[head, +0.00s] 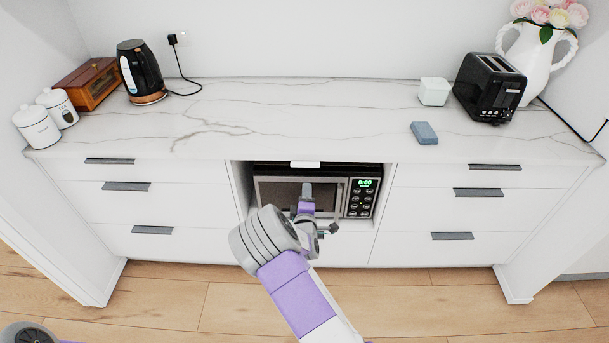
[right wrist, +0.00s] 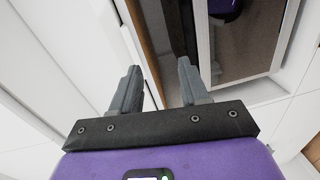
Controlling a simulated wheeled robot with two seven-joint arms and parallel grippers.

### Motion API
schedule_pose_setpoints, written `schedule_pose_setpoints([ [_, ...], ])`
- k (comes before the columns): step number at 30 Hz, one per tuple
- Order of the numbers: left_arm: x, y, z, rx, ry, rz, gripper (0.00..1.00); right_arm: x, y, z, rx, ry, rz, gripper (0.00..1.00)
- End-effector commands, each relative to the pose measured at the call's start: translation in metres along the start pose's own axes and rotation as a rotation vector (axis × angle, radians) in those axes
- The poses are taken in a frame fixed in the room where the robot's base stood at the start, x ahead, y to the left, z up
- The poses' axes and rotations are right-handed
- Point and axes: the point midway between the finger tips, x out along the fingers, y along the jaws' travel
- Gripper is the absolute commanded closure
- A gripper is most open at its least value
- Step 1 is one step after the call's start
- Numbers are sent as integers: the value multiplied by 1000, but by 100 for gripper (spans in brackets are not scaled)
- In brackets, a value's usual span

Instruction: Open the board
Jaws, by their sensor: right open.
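The board is not plain to make out. A small white pull (head: 305,164) shows at the counter's front edge, above the microwave, and a thin dark band lies beneath it. In the right wrist view, a brown strip (right wrist: 157,32) runs beside a white edge, beyond the fingers; I cannot tell whether it is the board. My right gripper (head: 307,190) is in front of the microwave door, a little below the white pull. In the right wrist view its two fingers (right wrist: 159,72) are apart, with nothing held between them. My left gripper is not in view.
The microwave (head: 362,198) sits in an open niche, its door shut. White drawers with dark handles (head: 478,192) flank it. On the counter (head: 300,115) stand a kettle (head: 141,72), canisters (head: 37,127), a toaster (head: 490,88) and a blue block (head: 424,133). The counter's middle is clear.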

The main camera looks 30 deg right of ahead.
Motion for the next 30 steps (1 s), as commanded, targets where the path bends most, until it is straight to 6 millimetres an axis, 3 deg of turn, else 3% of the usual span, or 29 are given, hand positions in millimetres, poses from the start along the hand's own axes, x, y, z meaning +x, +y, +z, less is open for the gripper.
schedule_pose_setpoints([
  [3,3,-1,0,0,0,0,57,8,28,-8,-68,13,93,55],
  [5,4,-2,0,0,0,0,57,12,33,-9,-79,13,108,55],
  [18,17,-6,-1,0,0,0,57,70,38,-9,-79,12,106,55],
  [30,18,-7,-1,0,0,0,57,82,40,-9,-79,13,102,55],
])
